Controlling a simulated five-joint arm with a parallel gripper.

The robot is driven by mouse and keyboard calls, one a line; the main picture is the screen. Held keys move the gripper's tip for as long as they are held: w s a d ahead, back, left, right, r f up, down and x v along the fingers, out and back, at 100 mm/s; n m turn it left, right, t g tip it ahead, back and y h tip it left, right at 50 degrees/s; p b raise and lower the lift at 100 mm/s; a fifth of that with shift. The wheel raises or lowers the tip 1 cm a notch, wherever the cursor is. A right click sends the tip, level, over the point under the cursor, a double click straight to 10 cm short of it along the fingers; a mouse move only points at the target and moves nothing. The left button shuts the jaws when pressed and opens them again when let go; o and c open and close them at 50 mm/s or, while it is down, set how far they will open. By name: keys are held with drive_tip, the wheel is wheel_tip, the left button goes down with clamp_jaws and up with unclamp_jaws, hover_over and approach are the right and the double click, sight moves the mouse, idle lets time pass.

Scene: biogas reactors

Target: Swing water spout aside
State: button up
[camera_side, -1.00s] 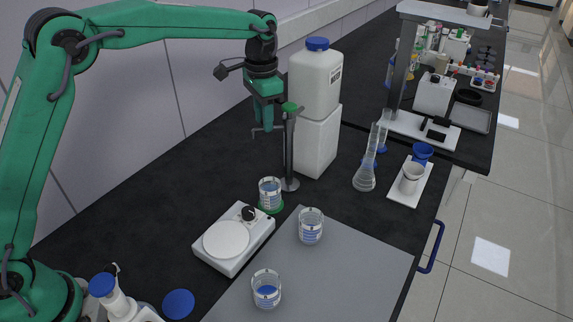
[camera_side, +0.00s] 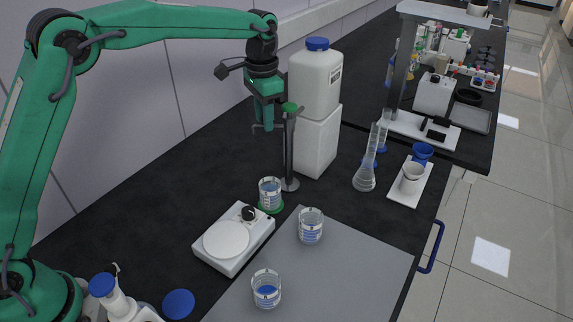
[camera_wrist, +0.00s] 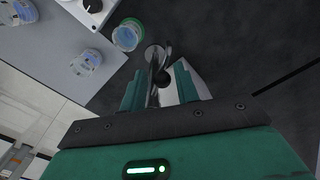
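The water spout is a thin grey tube (camera_side: 257,127) at the top of an upright metal post (camera_side: 289,160) with a green knob (camera_side: 290,107). My gripper (camera_side: 266,126) points down at the tube, left of the post, in the side view. In the wrist view my gripper (camera_wrist: 162,88) has its two green fingers apart, with the post and a dark round part between or just beyond them. Contact with the tube cannot be made out. A beaker with liquid (camera_side: 270,194) stands on a green disc at the foot of the post; it also shows in the wrist view (camera_wrist: 126,37).
A white stacked container (camera_side: 316,82) with a blue cap stands close behind the post. A white stirrer plate (camera_side: 230,242) is in front. Two more beakers (camera_side: 311,226) (camera_side: 267,288) stand on the grey mat (camera_side: 355,265). Clear dark bench lies left of the post.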

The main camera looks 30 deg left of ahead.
drive_tip(key=shift+d+r, duration=0.1)
drive_tip(key=shift+r, duration=3.65)
